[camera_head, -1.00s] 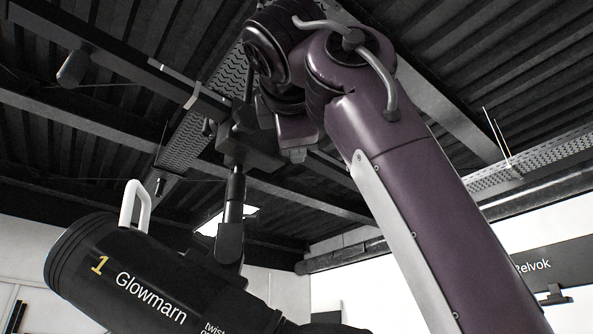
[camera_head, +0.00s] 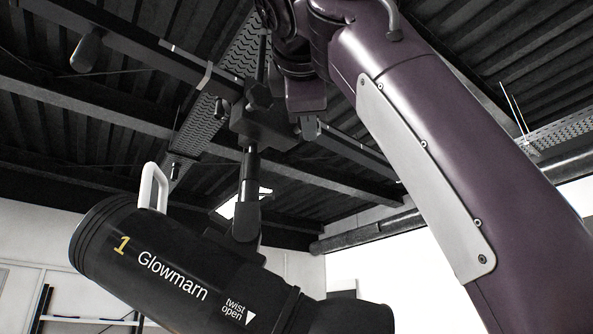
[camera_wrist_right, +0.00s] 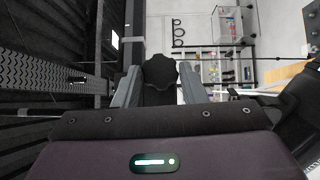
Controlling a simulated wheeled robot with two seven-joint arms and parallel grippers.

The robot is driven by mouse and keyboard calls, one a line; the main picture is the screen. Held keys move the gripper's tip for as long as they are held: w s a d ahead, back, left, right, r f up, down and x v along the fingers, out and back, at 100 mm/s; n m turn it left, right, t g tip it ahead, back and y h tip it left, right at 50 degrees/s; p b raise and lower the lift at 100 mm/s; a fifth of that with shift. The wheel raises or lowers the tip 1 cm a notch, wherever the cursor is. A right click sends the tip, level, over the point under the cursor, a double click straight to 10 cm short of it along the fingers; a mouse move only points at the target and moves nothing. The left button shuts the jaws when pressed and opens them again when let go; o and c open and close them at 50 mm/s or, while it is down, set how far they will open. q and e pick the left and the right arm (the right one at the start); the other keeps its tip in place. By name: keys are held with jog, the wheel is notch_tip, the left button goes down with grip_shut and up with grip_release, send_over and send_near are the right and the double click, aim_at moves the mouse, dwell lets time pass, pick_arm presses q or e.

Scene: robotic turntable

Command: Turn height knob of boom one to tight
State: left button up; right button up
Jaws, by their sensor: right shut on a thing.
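A black boom head block (camera_head: 262,122) holds a vertical rod above the black lamp (camera_head: 185,265) marked "1 Glowmarn". A dark knob (camera_head: 258,93) shows on the near face of the block. My right gripper (camera_head: 309,127) is beside the block's right side, under my purple arm, its fingers small and partly hidden. In the right wrist view, a black scalloped knob (camera_wrist_right: 160,71) lies between the two grey fingers of my right gripper (camera_wrist_right: 158,88), which is shut on it. The finger contact is hard to see. My left gripper is out of view.
A white handle (camera_head: 153,187) stands on top of the lamp. Dark ceiling beams and a perforated cable tray (camera_head: 240,55) run overhead. Shelves with items (camera_wrist_right: 228,68) stand by the wall in the right wrist view.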

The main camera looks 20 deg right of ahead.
jog(key=o, duration=0.7)
jog(key=shift+w, duration=0.1)
jog(key=shift+o, duration=1.4)
jog(key=shift+w+a, duration=0.1)
jog(key=shift+w, duration=0.05)
jog(key=b+v, duration=0.1)
jog(key=v, duration=0.7)
jog(key=shift+w+f, duration=0.1)
jog(key=shift+w, duration=0.05)
